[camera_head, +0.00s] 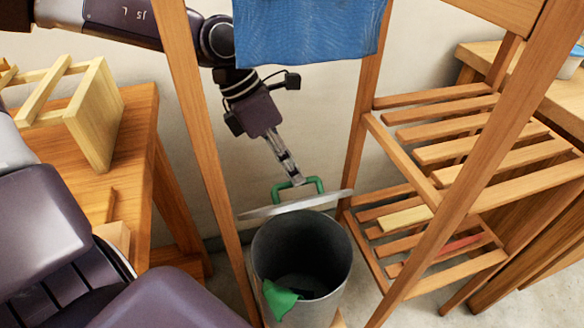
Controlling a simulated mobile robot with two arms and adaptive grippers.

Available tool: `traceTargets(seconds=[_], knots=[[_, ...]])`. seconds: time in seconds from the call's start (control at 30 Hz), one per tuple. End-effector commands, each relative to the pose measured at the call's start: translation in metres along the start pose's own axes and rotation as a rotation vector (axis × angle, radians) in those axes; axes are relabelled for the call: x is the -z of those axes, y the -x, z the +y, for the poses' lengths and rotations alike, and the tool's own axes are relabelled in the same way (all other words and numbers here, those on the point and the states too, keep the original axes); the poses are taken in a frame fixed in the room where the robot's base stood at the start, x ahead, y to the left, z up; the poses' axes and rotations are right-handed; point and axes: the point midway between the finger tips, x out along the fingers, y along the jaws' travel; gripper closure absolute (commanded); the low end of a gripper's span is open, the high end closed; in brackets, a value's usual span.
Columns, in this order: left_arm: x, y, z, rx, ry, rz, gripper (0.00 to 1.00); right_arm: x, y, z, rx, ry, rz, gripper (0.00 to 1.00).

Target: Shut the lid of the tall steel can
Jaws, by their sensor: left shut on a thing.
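The tall steel can (325,306) stands on the floor between the wooden uprights, with its dark inside showing. Its flat grey lid (322,203) is tilted open at the back of the rim, seen nearly edge-on. A green handle (318,184) stands up from the lid. My left gripper (293,180) reaches down from behind the frame and is shut on the green handle. A green cloth (279,298) hangs over the can's front left rim. My right gripper is not in view.
A blue cloth (308,30) hangs over the frame above the can. Wooden posts (205,150) stand close on both sides.

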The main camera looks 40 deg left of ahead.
Motion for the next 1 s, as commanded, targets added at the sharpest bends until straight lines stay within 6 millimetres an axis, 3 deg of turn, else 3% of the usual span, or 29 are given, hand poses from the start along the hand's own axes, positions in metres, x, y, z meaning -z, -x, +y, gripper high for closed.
traceTargets(seconds=[0.07, 0.1, 0.17, 0.57, 0.73, 1.0], knots=[[-0.002, 0.001, -0.002, 0.002, -0.001, -0.004, 1.00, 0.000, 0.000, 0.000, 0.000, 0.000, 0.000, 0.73], [-0.002, 0.001, -0.002, 0.002, -0.001, -0.004, 0.90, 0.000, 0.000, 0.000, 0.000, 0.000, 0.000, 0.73], [-0.002, 0.001, -0.001, 0.002, -0.001, -0.004, 0.83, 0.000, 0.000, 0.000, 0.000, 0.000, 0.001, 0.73], [-0.002, 0.007, 0.000, -0.001, -0.001, -0.005, 0.83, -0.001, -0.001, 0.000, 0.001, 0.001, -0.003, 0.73], [-0.003, 0.030, 0.000, -0.002, -0.002, -0.008, 0.83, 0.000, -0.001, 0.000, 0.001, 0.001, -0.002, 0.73], [-0.003, 0.086, 0.000, -0.003, -0.002, -0.009, 0.83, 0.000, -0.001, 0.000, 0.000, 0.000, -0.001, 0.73]])
